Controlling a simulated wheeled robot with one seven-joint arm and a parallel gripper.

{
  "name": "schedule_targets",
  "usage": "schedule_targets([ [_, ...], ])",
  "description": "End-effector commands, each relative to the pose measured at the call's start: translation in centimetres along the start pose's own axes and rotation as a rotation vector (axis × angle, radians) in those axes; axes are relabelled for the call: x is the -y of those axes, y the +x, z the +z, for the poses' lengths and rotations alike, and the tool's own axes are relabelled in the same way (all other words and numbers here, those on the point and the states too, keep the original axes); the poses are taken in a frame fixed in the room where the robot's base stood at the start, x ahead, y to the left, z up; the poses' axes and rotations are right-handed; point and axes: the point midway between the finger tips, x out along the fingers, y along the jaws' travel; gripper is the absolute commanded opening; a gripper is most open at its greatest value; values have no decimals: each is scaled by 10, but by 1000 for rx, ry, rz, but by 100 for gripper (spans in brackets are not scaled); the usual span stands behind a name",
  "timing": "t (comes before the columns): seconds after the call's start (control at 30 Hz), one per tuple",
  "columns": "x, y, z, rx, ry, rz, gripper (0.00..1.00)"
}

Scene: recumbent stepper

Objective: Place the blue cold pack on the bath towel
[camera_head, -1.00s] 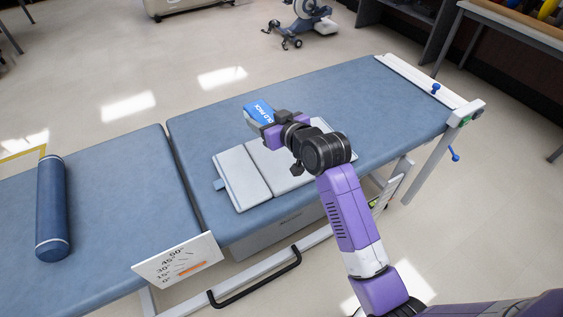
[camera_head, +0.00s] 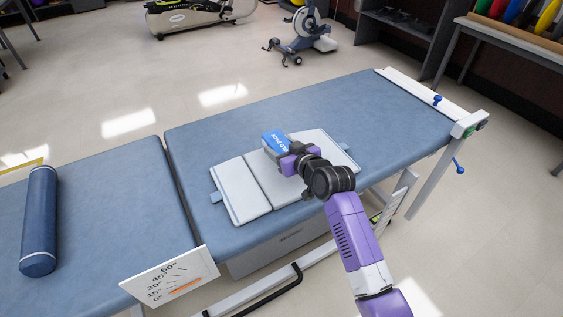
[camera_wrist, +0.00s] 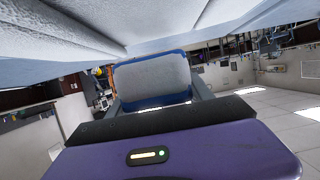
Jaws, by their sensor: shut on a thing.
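The blue cold pack (camera_head: 274,141) has white lettering on its blue face. My gripper (camera_head: 287,152) is shut on it and holds it over the pale panelled pad (camera_head: 240,190) on the blue treatment table. In the wrist view the pack (camera_wrist: 152,78) shows a grey-white face with a blue border between the fingers. A pale surface (camera_wrist: 90,25) fills the top of that view, close to the pack. I cannot tell whether they touch. No separate bath towel is clear; the pale pad, with blue side tabs, may be it. My gripper and arm hide part of it.
The blue table (camera_head: 390,118) has clear room behind and right of the pad. A blue bolster (camera_head: 39,222) lies on the left section. An angle scale card (camera_head: 170,278) stands at the front edge. An exercise bike (camera_head: 305,35) is on the floor beyond.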

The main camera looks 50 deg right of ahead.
Motion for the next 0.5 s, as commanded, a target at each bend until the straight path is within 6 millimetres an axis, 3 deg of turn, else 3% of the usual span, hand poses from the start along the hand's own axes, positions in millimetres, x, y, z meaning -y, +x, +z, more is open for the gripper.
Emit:
schedule_targets([
  [0.27,-1,7,17,-3,-1,2,0],
  [0.5,0,18,48,-2,1,1,0],
])
